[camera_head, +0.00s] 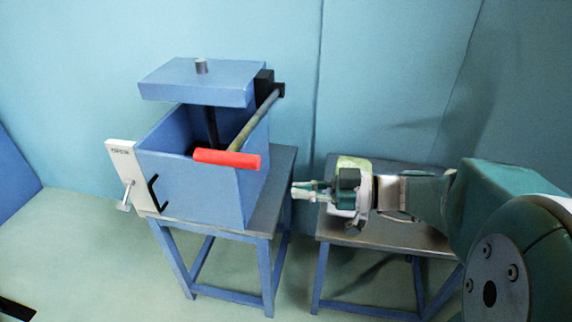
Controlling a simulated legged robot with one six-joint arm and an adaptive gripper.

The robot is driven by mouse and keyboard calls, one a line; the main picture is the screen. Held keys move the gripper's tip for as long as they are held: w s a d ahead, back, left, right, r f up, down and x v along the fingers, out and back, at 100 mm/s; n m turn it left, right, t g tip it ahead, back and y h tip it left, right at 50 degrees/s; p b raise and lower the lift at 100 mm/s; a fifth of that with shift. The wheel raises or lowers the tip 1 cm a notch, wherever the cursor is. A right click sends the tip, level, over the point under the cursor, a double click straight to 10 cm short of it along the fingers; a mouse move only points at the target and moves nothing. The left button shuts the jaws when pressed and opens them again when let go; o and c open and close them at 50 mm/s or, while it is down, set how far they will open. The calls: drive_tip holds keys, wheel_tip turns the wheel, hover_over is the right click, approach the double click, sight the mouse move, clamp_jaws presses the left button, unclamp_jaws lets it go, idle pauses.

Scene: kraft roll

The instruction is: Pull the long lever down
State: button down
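The long lever (256,119) is a metal bar that runs from a black pivot (277,89) at the right rear of a blue box (205,184) toward the front. It ends in a red grip (227,159) lying crosswise above the box's front edge. My gripper (297,191) is to the right of the box, lower than the red grip and apart from it. Its fingers point left toward the box and nothing shows between them. The fingertips are small, and I cannot tell how far apart they are.
A blue lid or plate (198,81) with a knob is raised over the box on a dark post. A white panel (131,177) with a small handle (125,196) is at the box's left. A second table (385,235) stands under my arm.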

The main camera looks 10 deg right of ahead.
drive_tip(key=s+f+m+g+h, duration=0.3)
drive_tip(key=s+f+m+h, duration=0.3)
drive_tip(key=s+m+h, duration=0.45)
wheel_tip(320, 180, up, 26)
drive_tip(key=n+h, duration=0.6)
drive_tip(key=n, duration=2.2)
hover_over(255, 158)
drive_tip(key=s+a, duration=0.1)
drive_tip(key=s, duration=0.2)
drive_tip(key=x, duration=1.3)
drive_tip(key=shift+s+f, duration=0.1)
drive_tip(key=shift+f, duration=0.15)
